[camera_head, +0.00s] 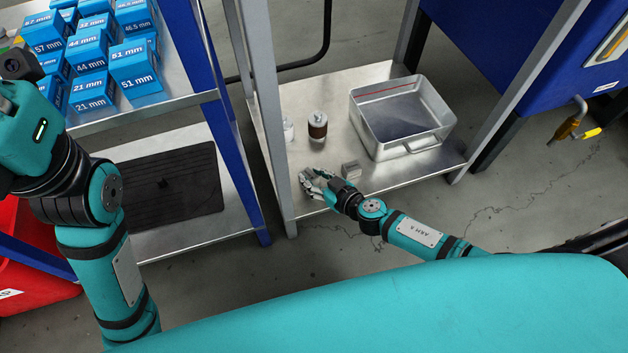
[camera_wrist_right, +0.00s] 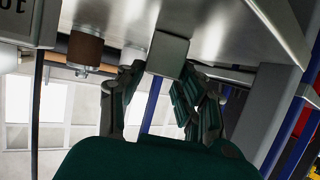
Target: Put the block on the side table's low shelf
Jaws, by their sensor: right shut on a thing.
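My right gripper (camera_head: 318,185) is low over the front left of the side table's low shelf (camera_head: 345,82). It is shut on a grey block (camera_wrist_right: 167,55), which shows between the fingers in the right wrist view. In that view the picture is turned over, with the metal shelf surface along the top. The block is close to the shelf; I cannot tell if it touches. In the head view the fingers mostly hide it. My left arm comes in at the left, and its fingers are not in view.
A brown cylinder (camera_head: 317,125), a white bottle (camera_head: 288,130) and a metal tray (camera_head: 440,125) stand farther back. A table leg (camera_head: 262,90) rises to the left. Blue boxes (camera_head: 135,68) fill the left rack.

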